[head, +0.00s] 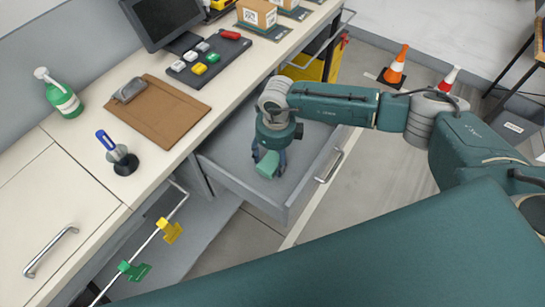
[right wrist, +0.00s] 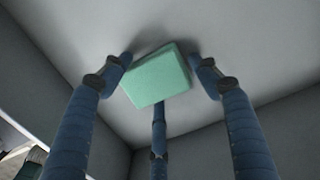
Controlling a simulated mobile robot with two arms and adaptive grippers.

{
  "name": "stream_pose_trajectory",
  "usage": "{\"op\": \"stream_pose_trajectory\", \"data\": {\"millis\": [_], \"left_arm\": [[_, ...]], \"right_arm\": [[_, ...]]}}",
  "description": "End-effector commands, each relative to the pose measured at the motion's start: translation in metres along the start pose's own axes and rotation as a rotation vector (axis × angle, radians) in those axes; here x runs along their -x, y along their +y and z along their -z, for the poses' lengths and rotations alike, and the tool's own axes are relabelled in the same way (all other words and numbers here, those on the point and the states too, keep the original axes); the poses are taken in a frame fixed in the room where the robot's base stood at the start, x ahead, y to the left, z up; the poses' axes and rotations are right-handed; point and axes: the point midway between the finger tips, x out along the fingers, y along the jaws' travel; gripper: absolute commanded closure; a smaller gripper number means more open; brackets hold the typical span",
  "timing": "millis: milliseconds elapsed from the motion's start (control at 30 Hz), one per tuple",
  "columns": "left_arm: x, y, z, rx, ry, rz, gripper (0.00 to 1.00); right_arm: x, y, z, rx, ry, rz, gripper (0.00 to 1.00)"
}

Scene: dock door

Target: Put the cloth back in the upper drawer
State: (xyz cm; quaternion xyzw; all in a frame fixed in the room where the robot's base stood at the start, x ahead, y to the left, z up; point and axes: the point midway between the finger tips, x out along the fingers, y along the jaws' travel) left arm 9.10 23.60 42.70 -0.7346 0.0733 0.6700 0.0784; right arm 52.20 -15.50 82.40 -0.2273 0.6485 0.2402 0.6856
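The green cloth (right wrist: 157,78), a folded block, shows between the three blue fingers of my right gripper (right wrist: 160,75) in the right wrist view. It is over the grey drawer floor, and the fingertips are close around its sides. I cannot tell whether they press on it, or whether the cloth rests on the floor. In the head view the right gripper (head: 270,157) reaches down into the pulled-out upper drawer (head: 303,180), with the cloth (head: 266,165) at its fingers. My left gripper is out of view.
The counter above holds a clipboard (head: 160,108), a spray bottle (head: 60,95), a blue-handled tool in a black stand (head: 118,155) and a button panel (head: 208,58). A rail with yellow (head: 169,231) and green (head: 134,270) clips is at lower left. Cones (head: 396,67) stand on the floor beyond.

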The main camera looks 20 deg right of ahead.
Motion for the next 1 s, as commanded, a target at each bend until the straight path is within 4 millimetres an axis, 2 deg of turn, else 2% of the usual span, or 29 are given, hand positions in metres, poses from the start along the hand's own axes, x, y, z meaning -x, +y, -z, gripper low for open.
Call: {"op": "stream_pose_trajectory", "data": {"millis": [267,367,467,800,1000], "left_arm": [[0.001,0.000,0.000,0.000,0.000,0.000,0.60],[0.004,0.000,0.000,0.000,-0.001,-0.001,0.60],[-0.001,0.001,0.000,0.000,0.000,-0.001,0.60],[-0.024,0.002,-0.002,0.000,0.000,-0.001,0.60],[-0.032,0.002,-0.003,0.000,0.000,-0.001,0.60]], "right_arm": [[0.001,0.000,0.000,0.000,0.000,0.000,0.28],[0.004,0.000,0.000,0.000,0.000,0.000,0.28],[0.011,-0.001,-0.001,0.000,-0.003,0.001,0.28],[0.080,-0.001,-0.001,0.000,-0.004,0.003,0.28],[0.112,0.000,-0.001,0.000,-0.003,0.001,0.28]]}}
